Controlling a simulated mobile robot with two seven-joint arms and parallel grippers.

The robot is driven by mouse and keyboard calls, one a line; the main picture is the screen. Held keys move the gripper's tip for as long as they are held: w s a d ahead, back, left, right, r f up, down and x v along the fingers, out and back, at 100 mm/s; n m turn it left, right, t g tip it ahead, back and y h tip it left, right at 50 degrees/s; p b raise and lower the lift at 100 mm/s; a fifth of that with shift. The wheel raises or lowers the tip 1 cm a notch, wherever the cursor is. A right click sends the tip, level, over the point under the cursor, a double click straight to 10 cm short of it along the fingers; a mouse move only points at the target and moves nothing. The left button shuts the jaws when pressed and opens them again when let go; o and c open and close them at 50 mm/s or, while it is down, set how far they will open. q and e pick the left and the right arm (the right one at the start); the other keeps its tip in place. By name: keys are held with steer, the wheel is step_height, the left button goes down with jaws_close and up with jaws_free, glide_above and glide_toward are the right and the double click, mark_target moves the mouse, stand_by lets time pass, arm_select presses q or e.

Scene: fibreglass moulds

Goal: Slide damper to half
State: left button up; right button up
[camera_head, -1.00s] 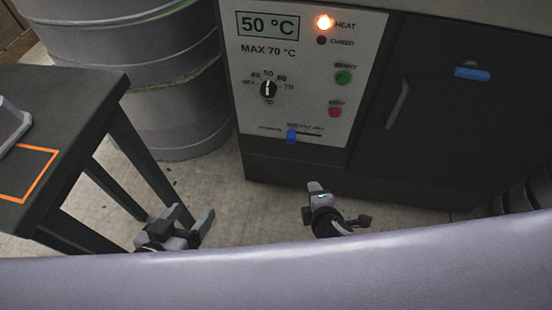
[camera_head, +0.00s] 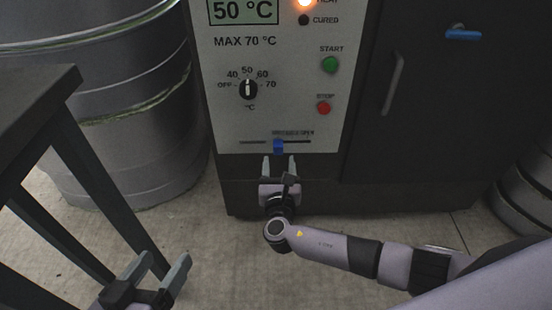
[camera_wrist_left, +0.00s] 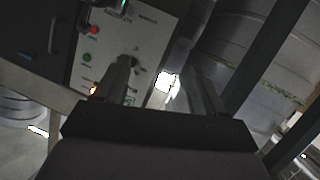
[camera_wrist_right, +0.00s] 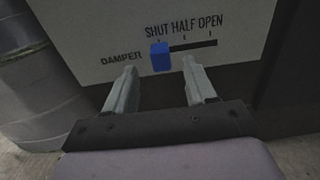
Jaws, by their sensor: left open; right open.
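The blue damper slider (camera_head: 278,147) sits in a horizontal slot low on the white control panel. In the right wrist view the slider (camera_wrist_right: 160,57) stands below the SHUT mark, at the left end of the slot, with HALF and OPEN to its right. My right gripper (camera_head: 279,160) is open just below the slider in the head view. In the right wrist view its fingers lie to either side of the slider, with no contact that I can make out. My left gripper (camera_head: 163,262) is open and empty at lower left, away from the panel.
The panel has a temperature dial (camera_head: 248,89), a green START button (camera_head: 330,64) and a red STOP button (camera_head: 323,108). The display (camera_head: 243,11) reads 50 °C. A dark table (camera_head: 38,95) and a grey drum (camera_head: 130,110) stand left. A dark door (camera_head: 435,120) is right.

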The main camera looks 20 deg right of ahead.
mark_target(278, 150)
steer(key=b+x, duration=0.1)
steer(key=x, duration=0.3)
steer(key=shift+f+b, duration=0.1)
steer(key=shift+b, duration=0.2)
steer(key=shift+w+d, duration=0.1)
steer(key=shift+w, duration=0.35)
arm_select(q)
steer(key=shift+s+a+m+t, duration=0.2)
steer(key=shift+a+m+t, duration=0.2)
steer(key=shift+a, duration=0.3)
arm_select(e)
steer(key=shift+c, duration=0.3)
jaws_close()
steer(key=d+p, duration=0.1)
steer(key=s+d, duration=0.1)
steer(key=d, duration=0.1)
steer(key=shift+d+p, duration=0.3)
steer(key=shift+p, duration=0.1)
steer(key=shift+s+d, duration=0.1)
steer(key=shift+d, duration=0.1)
arm_select(q)
steer(key=shift+w+d+f+n+g, duration=0.1)
steer(key=shift+w+d+n+g, duration=0.1)
steer(key=shift+d+n+g, duration=0.25)
steer(key=shift+d, duration=0.1)
arm_select(e)
steer(key=shift+o, duration=0.3)
jaws_free()
